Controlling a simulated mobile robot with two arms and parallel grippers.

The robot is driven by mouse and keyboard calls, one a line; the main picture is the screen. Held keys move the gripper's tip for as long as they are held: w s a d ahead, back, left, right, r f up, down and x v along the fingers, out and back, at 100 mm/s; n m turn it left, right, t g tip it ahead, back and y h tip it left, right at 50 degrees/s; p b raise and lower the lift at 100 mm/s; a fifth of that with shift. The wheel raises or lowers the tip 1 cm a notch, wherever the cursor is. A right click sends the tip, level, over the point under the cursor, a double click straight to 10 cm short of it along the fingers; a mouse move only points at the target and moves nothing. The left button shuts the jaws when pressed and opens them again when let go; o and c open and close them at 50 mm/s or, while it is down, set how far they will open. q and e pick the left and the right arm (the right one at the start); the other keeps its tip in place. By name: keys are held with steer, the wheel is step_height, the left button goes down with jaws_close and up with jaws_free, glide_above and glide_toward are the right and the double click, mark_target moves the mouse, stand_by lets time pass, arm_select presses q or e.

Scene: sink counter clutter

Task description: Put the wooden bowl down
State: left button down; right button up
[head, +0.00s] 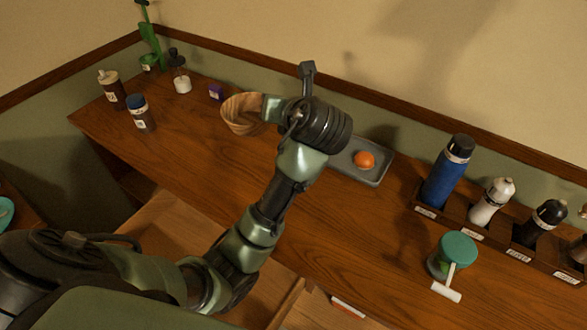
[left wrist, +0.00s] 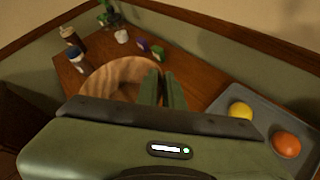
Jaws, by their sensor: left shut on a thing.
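The wooden bowl (head: 240,115) is upright over the back left of the brown counter. In the left wrist view the bowl (left wrist: 112,78) is partly hidden behind my gripper's body. My left gripper (head: 268,108) is shut on the bowl's right rim. Its two fingers (left wrist: 166,90) lie close together at the rim in the left wrist view. I cannot tell whether the bowl's base touches the counter. My right gripper is not in view.
A grey tray (head: 370,178) with an orange (head: 364,159) and a yellow fruit (left wrist: 241,110) lies right of the bowl. A purple item (head: 216,92), a white-based bottle (head: 180,75) and a blue-capped jar (head: 140,113) stand around it. A rack with a blue bottle (head: 447,175) is right.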

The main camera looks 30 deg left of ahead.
arm_select(q)
step_height(320, 180, down, 19)
steer(key=shift+f+b, duration=0.1)
steer(key=shift+b, duration=0.55)
steer(key=c, duration=1.9)
jaws_free()
steer(key=o, duration=0.4)
steer(key=shift+c, duration=0.2)
steer(key=v, duration=1.2)
